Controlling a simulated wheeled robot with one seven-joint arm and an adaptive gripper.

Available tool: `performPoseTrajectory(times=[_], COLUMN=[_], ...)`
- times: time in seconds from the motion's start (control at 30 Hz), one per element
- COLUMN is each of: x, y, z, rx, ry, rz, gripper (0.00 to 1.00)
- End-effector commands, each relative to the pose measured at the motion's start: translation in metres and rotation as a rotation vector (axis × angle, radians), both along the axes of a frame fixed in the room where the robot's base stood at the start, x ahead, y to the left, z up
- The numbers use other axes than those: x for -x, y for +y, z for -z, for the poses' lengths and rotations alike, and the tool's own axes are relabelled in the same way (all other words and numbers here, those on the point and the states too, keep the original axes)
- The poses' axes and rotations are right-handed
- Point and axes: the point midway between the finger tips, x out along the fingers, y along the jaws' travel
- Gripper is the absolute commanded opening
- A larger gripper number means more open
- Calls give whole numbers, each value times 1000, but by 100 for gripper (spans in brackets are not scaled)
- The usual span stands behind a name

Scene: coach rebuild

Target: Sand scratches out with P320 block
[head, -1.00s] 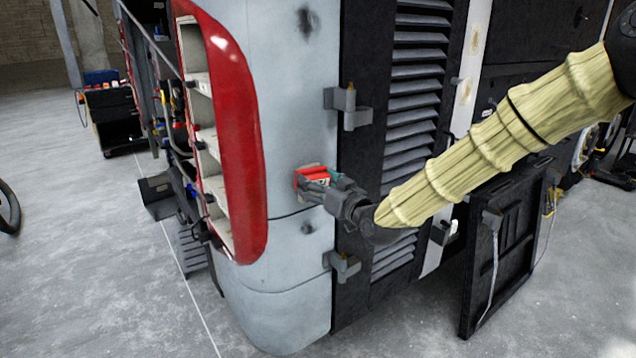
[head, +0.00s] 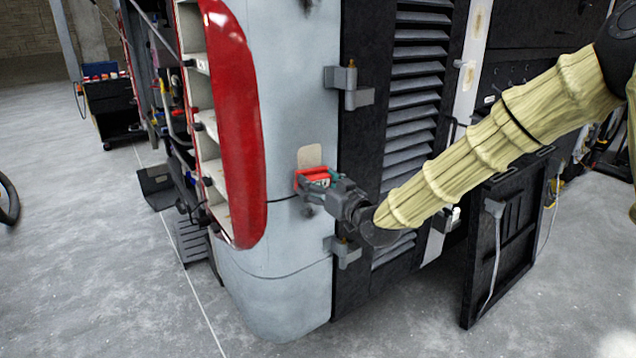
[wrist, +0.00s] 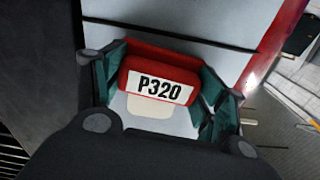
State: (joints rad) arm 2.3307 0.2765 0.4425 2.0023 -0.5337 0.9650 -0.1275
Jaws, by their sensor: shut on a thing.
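The red sanding block (head: 312,173) is in my gripper (head: 322,183), held against the grey coach corner panel (head: 290,110). In the wrist view its white label reads P320 (wrist: 161,89), and the green-padded fingers of my gripper (wrist: 162,92) are shut on its two sides. A beige patch (head: 309,155) shows on the panel just above the block, and a beige area shows below the label in the wrist view (wrist: 150,106). I cannot make out single scratches. The block's working face is hidden.
A red-rimmed shelf opening (head: 237,130) lies left of the panel. Grey hinges (head: 348,88) and a black louvred panel (head: 415,90) lie to the right. A loose black panel (head: 510,235) leans at lower right. The floor at front left is clear.

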Motion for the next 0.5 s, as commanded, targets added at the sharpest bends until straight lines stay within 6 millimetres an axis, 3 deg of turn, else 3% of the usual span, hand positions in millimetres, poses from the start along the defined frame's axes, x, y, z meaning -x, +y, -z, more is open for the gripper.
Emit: performPoseTrajectory(times=[0.2,0.5], x=[-1,-1], y=[2,3], z=[19,21], rx=[2,2], ry=[3,4], rz=[-1,-3], gripper=[52,52])
